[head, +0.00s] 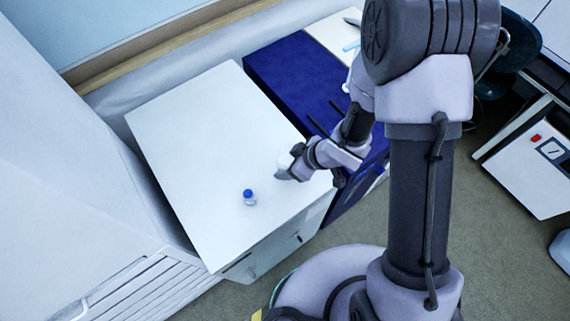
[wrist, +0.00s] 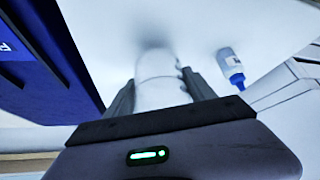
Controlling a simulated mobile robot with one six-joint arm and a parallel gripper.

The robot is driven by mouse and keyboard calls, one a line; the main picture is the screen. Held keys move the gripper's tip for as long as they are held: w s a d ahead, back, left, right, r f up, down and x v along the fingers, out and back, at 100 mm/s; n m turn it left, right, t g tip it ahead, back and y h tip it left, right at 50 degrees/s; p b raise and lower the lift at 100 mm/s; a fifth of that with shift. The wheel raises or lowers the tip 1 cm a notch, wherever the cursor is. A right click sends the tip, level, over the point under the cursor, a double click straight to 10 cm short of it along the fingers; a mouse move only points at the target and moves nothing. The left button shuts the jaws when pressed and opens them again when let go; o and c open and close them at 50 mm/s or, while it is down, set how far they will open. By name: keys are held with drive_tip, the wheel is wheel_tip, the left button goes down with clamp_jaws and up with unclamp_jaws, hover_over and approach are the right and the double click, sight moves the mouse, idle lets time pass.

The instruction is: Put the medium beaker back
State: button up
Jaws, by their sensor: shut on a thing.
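My gripper (head: 292,170) is at the right part of the white cabinet top, close over its surface. In the wrist view my gripper (wrist: 160,95) has its two dark fingers on either side of a pale, whitish beaker (wrist: 158,82) and is shut on it. In the head view the beaker (head: 284,164) shows only as a small pale shape at the fingers. I cannot tell whether its base touches the surface.
A small blue-capped bottle (head: 249,198) stands on the white cabinet top (head: 190,130), left of my gripper; it also shows in the wrist view (wrist: 230,66). A dark blue unit (head: 290,75) adjoins the cabinet. The cabinet top's left and back are clear.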

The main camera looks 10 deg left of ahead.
sight(289, 162)
drive_tip(key=shift+w+a, duration=0.3)
drive_tip(key=shift+a, duration=0.1)
drive_tip(key=shift+w+a+f+b, duration=0.15)
drive_tip(key=shift+f+b, duration=0.3)
drive_tip(key=shift+f, duration=0.5)
drive_tip(key=shift+w+a+f+b, duration=0.15)
drive_tip(key=shift+f+b, duration=0.25)
drive_tip(key=shift+f, duration=0.5)
drive_tip(key=shift+s, duration=0.1)
drive_tip(key=shift+f, duration=0.15)
drive_tip(key=o, duration=1.8)
drive_tip(key=shift+o, duration=0.2)
